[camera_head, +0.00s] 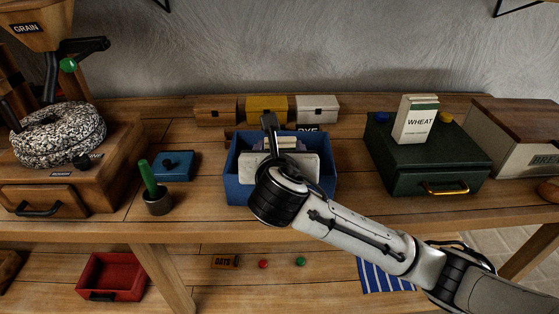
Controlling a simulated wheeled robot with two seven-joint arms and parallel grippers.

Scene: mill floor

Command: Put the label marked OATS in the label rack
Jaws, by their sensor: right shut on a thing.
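My right gripper (269,122) reaches over the blue box from the front right. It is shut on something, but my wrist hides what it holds. My left gripper is out of view.
The blue box (232,187) holds pale items. Three small boxes, including a yellow one (266,108), stand behind it. A green chest (420,171) bears a WHEAT packet (415,122). A green-handled tool in a pot (158,203) stands left. A red tray (112,275) sits below.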

